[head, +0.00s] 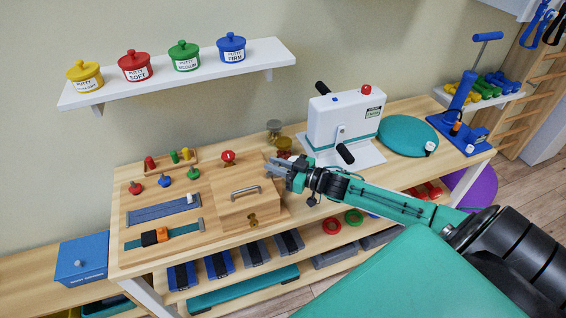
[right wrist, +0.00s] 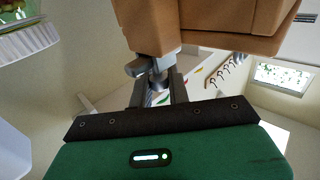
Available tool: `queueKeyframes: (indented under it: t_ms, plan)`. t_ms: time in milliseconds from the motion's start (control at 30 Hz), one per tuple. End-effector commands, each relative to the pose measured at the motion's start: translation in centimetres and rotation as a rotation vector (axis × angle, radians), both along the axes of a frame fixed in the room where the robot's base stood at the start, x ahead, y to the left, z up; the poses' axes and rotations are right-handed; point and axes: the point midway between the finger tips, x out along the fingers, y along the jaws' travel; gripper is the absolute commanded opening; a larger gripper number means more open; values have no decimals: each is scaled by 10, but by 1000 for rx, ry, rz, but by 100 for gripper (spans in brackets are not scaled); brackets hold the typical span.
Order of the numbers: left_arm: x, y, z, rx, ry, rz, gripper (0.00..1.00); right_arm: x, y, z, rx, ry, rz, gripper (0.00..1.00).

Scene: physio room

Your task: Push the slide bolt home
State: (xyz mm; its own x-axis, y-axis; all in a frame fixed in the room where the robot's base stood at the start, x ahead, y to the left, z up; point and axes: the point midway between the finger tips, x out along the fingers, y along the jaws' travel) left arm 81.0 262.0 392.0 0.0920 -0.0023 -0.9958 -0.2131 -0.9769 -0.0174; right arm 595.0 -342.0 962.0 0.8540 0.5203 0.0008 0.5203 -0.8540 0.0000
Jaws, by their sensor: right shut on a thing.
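The slide bolt shows in the right wrist view as a small grey metal piece (right wrist: 148,66) at the corner of a wooden block (right wrist: 150,25). My right gripper (right wrist: 158,90) is shut on this metal piece, with one finger on each side. In the head view my right gripper (head: 271,168) reaches in from the right to the far right edge of the wooden door box (head: 236,212) on the activity board. My left gripper is not in view.
The board (head: 128,205) also carries a silver handle (head: 245,190), a brass latch (head: 252,219), a red knob (head: 228,157), coloured pegs and straps. A white machine (head: 340,125) with black hand grips stands right of the gripper. A shelf (head: 180,80) with putty pots hangs above.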

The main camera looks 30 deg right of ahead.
Motion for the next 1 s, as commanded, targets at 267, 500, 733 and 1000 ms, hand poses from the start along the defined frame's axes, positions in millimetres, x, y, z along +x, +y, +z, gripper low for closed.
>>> queueKeyframes:
  t_ms: [267,500,733,1000]
  plan:
    - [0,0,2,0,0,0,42,1,11,0,3,-1,5,0]
    - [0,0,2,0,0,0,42,1,10,0,3,-1,4,37]
    - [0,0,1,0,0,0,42,0,9,0,1,0,3,37]
    - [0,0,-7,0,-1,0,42,-21,-4,-3,1,3,3,37]
